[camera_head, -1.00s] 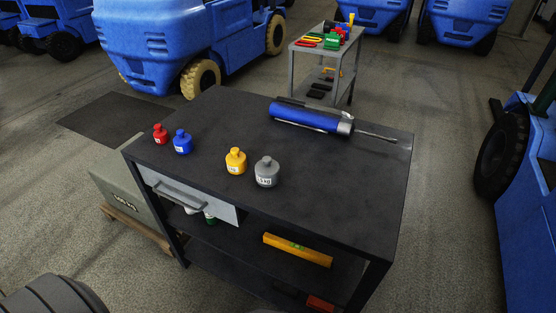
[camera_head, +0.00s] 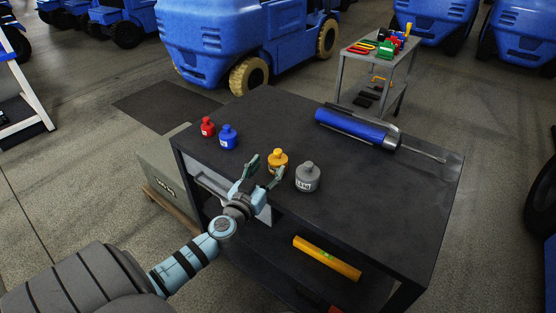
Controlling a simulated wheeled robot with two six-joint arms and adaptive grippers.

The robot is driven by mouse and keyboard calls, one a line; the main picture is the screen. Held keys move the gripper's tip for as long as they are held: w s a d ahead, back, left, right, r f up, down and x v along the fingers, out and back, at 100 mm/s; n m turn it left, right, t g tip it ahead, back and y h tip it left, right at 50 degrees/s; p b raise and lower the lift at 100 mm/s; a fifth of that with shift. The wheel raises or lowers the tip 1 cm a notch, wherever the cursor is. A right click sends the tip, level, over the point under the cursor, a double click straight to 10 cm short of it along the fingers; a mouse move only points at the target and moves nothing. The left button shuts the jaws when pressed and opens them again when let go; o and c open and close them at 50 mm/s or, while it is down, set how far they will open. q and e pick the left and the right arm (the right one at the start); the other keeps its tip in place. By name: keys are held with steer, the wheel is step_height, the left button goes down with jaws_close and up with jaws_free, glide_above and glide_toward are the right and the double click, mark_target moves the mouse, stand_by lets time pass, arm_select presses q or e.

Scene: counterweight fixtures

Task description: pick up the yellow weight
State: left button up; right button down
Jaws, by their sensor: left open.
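The yellow weight (camera_head: 278,159) stands upright near the front edge of the dark workbench (camera_head: 385,203), between the blue weight and the grey weight. My left gripper (camera_head: 263,170) reaches in from the lower left and is open. Its fingers are just in front of the yellow weight, one finger to its left and one overlapping its lower front in the picture. The lower part of the weight is partly hidden by the gripper. I cannot tell whether the fingers touch it. My right gripper is not in view.
A red weight (camera_head: 207,127) and a blue weight (camera_head: 228,137) stand to the left, a grey weight (camera_head: 307,177) close on the right. A blue cylindrical tool (camera_head: 350,127) lies at the back. A yellow level (camera_head: 326,258) lies on the lower shelf. The bench's right part is clear.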

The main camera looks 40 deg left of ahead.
mark_target(276, 155)
arm_select(q)
steer(key=x, duration=0.3)
steer(key=p+x, duration=0.1)
steer(key=shift+w+r, duration=0.2)
steer(key=shift+r, duration=0.15)
steer(key=shift+w+f, duration=0.15)
steer(key=shift+w, duration=0.25)
steer(key=shift+s, duration=0.2)
jaws_close()
